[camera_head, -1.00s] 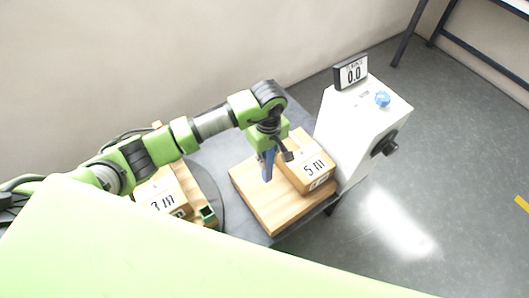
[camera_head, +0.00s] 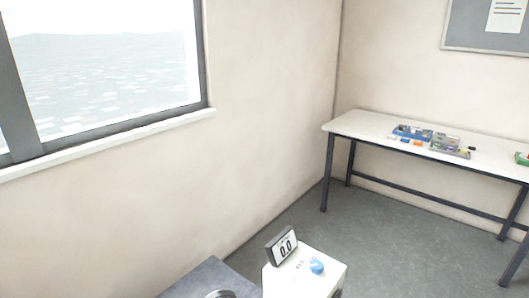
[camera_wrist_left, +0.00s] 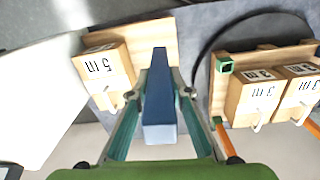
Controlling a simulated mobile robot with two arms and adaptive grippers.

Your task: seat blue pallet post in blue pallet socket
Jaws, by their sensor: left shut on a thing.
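In the left wrist view, the blue pallet post (camera_wrist_left: 160,112) is a long blue block. My left gripper (camera_wrist_left: 165,90) is shut on it, with one finger on each side. The post is over a wooden pallet (camera_wrist_left: 152,32) that bears a box marked 5 m (camera_wrist_left: 104,70). I cannot tell how high the post is above the pallet. No blue socket can be made out. My right gripper is not in view.
A second wooden pallet with a green socket (camera_wrist_left: 225,65) and boxes marked 3 m (camera_wrist_left: 255,98) lies at right in the wrist view. A white machine with a display (camera_head: 283,246) stands at the bottom of the head view. A white table (camera_head: 375,125) stands farther back.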

